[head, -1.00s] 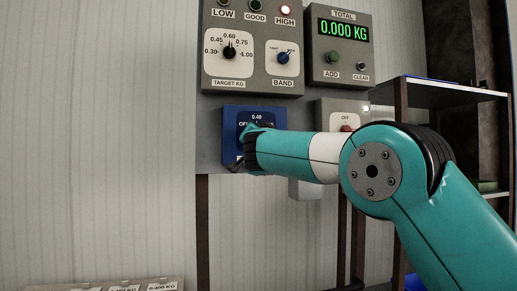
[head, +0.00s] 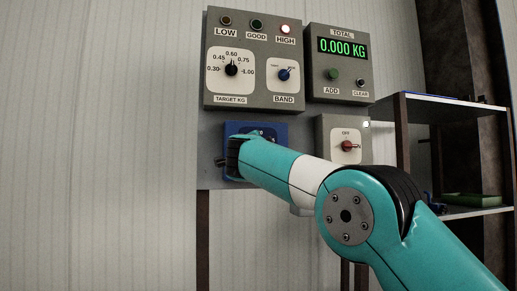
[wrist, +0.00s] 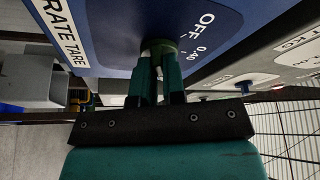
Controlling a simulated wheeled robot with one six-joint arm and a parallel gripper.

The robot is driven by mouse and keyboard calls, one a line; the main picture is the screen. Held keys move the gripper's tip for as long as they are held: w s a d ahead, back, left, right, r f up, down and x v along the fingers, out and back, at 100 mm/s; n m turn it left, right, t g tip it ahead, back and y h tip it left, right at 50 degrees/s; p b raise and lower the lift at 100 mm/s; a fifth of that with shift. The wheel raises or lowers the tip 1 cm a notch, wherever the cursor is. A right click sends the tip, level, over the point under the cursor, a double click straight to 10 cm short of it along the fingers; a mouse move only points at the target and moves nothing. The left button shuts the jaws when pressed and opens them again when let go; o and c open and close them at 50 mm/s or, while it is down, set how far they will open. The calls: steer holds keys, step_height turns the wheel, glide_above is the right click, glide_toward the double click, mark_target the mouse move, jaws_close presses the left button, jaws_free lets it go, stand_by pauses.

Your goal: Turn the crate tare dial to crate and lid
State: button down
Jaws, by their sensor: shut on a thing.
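The blue crate tare panel (head: 278,129) is mounted on the wall board below the target and band panel, partly hidden by my arm in the head view. In the wrist view the panel's blue face (wrist: 112,28) carries the words CRATE TARE and a dark scale with OFF and 0.40. The small dial knob (wrist: 160,44) sits at the scale's edge. My gripper (wrist: 158,66) is shut on the knob, one finger on each side. Its pointer and setting cannot be read. In the head view my wrist (head: 234,156) covers the dial.
The target and band panel (head: 256,92) is just above. The total display box (head: 340,84) reads 0.000 KG. A grey box with a red knob (head: 347,146) sits close to the right of my forearm. Shelves (head: 430,107) stand further right.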

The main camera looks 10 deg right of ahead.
steer(key=shift+r, duration=0.2)
steer(key=c, duration=1.2)
jaws_free()
steer(key=shift+f, duration=0.15)
steer(key=b+v, duration=0.8)
steer(key=v, duration=0.9)
steer(key=shift+s, duration=0.2)
